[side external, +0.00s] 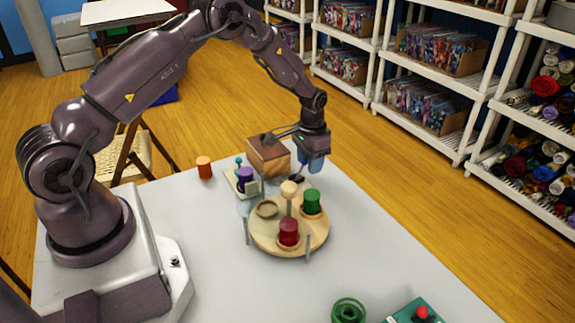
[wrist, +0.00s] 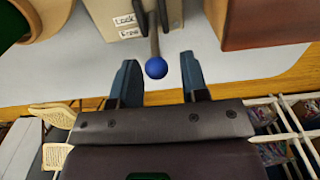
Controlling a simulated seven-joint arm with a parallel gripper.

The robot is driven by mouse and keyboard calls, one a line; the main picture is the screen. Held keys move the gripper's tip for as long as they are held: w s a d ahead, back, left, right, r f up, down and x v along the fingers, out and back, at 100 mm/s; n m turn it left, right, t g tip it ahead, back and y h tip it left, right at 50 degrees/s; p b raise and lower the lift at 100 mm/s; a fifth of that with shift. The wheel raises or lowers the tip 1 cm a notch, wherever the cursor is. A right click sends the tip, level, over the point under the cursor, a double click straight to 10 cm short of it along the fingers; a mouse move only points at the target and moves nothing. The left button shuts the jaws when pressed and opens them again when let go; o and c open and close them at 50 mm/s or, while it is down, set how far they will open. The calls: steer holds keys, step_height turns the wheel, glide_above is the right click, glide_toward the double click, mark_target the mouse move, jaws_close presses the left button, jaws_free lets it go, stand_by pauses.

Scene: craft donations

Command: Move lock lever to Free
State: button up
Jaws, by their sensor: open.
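The lock lever (wrist: 154,40) is a thin grey rod with a blue ball knob (wrist: 156,67) in the wrist view. It comes out of a pale box (wrist: 108,22) between dark brackets. Two white labels on the box read "Lock" (wrist: 124,20) and "Free" (wrist: 130,33). My gripper (wrist: 158,60) is open, with one finger on each side of the knob and a gap visible on both sides. In the side view my gripper (side external: 313,163) is low behind the turntable. The lever and knob cannot be made out there.
A wooden box (side external: 268,157) stands close to my gripper. A round wooden turntable (side external: 267,238) with red and green spools is in front. An orange spool (side external: 204,167), a green ring (side external: 348,311) and a red-button box (side external: 421,313) sit on the table. Free table lies at front left.

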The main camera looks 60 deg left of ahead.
step_height(320, 180, up, 8)
steer(key=shift+f, duration=0.25)
stand_by(0.4)
